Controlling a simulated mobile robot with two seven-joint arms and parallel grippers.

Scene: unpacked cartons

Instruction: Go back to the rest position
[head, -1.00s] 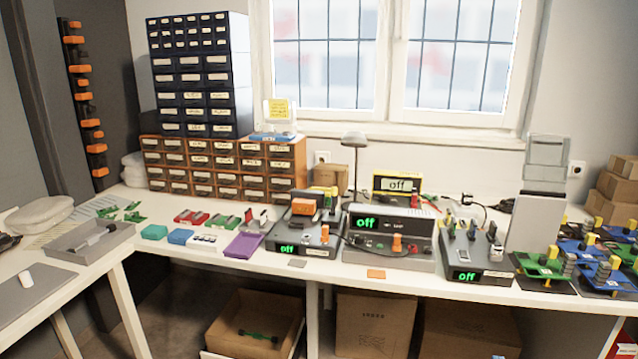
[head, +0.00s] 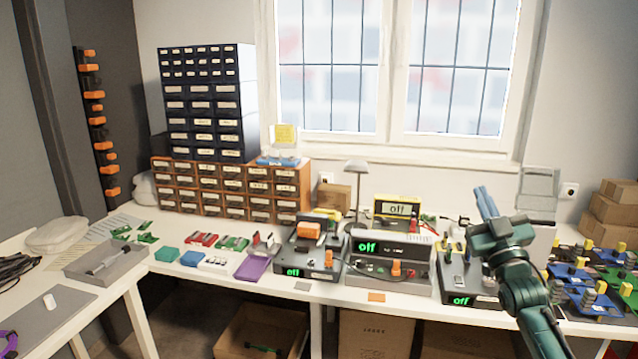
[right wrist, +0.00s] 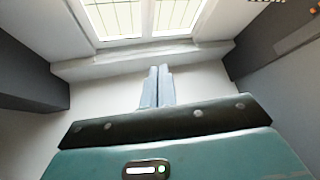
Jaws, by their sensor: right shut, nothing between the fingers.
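My right gripper (head: 486,202) is raised over the right part of the workbench, in front of a grey device there. Its two blue-grey fingers are together and point up, with nothing between them. In the right wrist view the shut fingers (right wrist: 157,87) point toward the window and wall, clear of any object. My left gripper does not show in the head view.
The white workbench (head: 210,283) carries grey stations (head: 305,258) with green "off" displays, a purple tray (head: 252,266) and drawer cabinets (head: 205,105). Green and blue boards (head: 585,295) lie at the right. Cartons (head: 260,332) stand below. Air above the bench is free.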

